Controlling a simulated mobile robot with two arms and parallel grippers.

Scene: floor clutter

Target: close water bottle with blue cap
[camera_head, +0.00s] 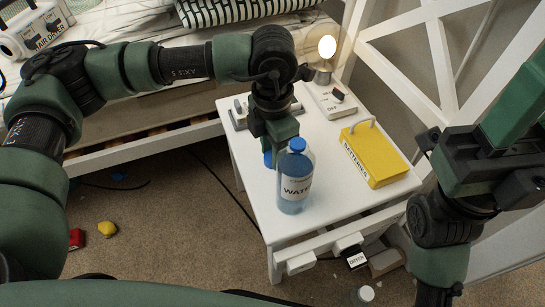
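A clear water bottle (293,188) with a "WATER" label stands upright at the front of the white bedside table. A blue cap (298,145) shows at the top of its neck; I cannot tell whether it is seated. My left gripper (274,143) points down just behind and left of the bottle's top. Its fingertips are partly hidden, and a small blue patch (267,159) shows beneath them, beside the bottle. I cannot tell whether the gripper holds it. My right arm is at the right, away from the bottle; its fingers do not show clearly.
A yellow "BATTERIES" box (377,155) stands on the white table (335,195), right of the bottle. A lit lamp (326,50) and a switch panel (330,100) are at the back. A yellow item (107,229) and a red item (77,239) lie on the carpet.

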